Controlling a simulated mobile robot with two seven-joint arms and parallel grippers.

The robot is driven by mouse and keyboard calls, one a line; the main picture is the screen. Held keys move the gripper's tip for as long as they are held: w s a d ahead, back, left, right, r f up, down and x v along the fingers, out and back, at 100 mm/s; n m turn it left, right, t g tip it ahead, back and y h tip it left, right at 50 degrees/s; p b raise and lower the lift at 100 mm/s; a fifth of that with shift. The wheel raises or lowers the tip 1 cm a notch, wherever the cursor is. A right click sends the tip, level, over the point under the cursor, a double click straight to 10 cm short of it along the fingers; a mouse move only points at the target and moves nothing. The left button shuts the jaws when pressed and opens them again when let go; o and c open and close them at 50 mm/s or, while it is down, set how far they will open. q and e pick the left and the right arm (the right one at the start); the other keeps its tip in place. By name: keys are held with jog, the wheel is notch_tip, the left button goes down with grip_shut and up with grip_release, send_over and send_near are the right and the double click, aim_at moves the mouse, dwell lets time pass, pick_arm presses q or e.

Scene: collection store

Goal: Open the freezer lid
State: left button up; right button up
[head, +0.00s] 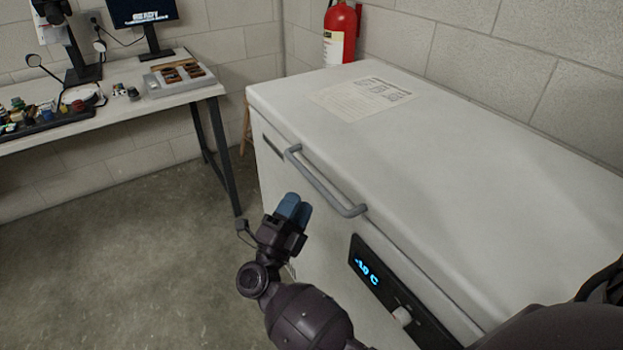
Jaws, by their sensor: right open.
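A white chest freezer fills the right side of the head view. Its lid (450,150) lies flat and closed, with a printed sheet (362,97) on top. A grey bar handle (325,183) is on the front near the lid's edge. My right gripper (293,208) is open, its blue fingertips just below and left of the handle. It looks apart from the handle and holds nothing. A dark panel (395,300) on the freezer front shows a blue temperature reading. My left gripper is not in view.
A white table (125,103) at the left holds a monitor (142,12), a grey tray (180,76) and several small items. A red fire extinguisher (340,33) is behind the freezer. The concrete floor (130,260) in front is clear.

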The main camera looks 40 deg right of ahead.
aim_at(312, 177)
jog(key=x, duration=0.6)
jog(key=shift+w+d+r, duration=0.15)
jog(key=shift+d+r, duration=0.05)
jog(key=shift+d, duration=0.05)
grip_shut()
